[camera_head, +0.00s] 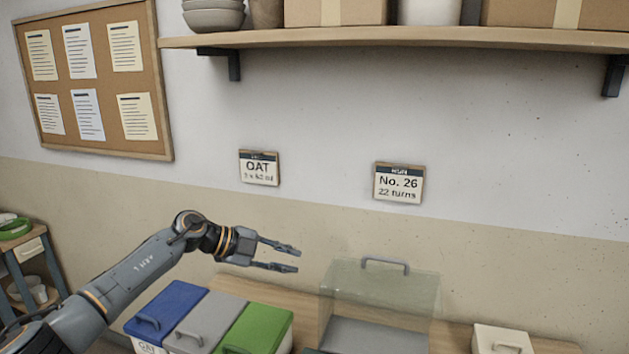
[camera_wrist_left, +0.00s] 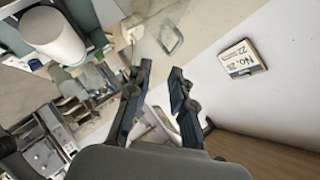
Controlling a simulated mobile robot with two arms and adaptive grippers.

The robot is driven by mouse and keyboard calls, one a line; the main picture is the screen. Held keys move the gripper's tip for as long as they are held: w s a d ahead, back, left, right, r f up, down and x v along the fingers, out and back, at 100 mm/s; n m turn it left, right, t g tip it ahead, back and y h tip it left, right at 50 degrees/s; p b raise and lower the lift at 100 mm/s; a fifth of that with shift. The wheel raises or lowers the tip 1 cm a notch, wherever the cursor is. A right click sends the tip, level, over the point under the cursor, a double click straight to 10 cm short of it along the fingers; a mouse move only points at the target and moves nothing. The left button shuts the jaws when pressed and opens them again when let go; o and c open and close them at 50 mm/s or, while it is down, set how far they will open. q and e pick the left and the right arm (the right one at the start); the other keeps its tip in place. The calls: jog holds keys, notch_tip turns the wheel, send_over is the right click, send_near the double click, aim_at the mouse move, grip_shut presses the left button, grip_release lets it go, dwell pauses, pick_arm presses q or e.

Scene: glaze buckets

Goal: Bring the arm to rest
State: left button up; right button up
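My left arm comes in from the left in the head view. Its gripper (camera_head: 285,257) is open, with a gap between the two fingers and nothing in it. It is in the air above and behind the lidded buckets, pointing right. In the left wrist view the two fingers of the left gripper (camera_wrist_left: 158,85) stand apart with nothing between them. My right gripper shows in neither view.
Below stand a blue-lidded bucket (camera_head: 170,304), a grey-lidded one (camera_head: 205,320) and a green-lidded one (camera_head: 256,327). A clear box (camera_head: 385,300) with a handle stands right of the gripper. A wall shelf (camera_head: 420,38) runs above.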

pick_arm(q)
jog(key=s+d+n+t+h, duration=0.4)
jog(key=s+d+n+t, duration=0.15)
jog(key=d+t, duration=0.25)
jog(key=s+a+f+n+t+y, duration=0.1)
jog(key=s+a+f+n+y, duration=0.6)
jog(key=a+f+n, duration=0.15)
jog(key=s+a+f+n+y, duration=0.6)
jog(key=a+f+n+y, duration=0.2)
jog(key=f+n, duration=0.1)
jog(key=s+a+f+g, duration=0.2)
jog(key=s+f+g, duration=0.1)
jog(key=s, duration=0.6)
jog(key=s+a+f+g, duration=0.2)
jog(key=s+f+g, duration=0.1)
jog(key=s, duration=0.6)
jog(key=s+a+f+g, duration=0.2)
jog(key=s+f+g, duration=0.15)
jog(key=s, duration=0.55)
notch_tip(320, 180, down, 25)
jog(key=g, duration=0.1)
jog(key=s+a+f+g+b, duration=0.1)
jog(key=s+a+f, duration=0.2)
jog(key=s+f, duration=1.4)
jog(key=shift+s+a+f+y, duration=0.15)
jog(key=shift+s+f+y, duration=0.25)
jog(key=shift+f, duration=0.2)
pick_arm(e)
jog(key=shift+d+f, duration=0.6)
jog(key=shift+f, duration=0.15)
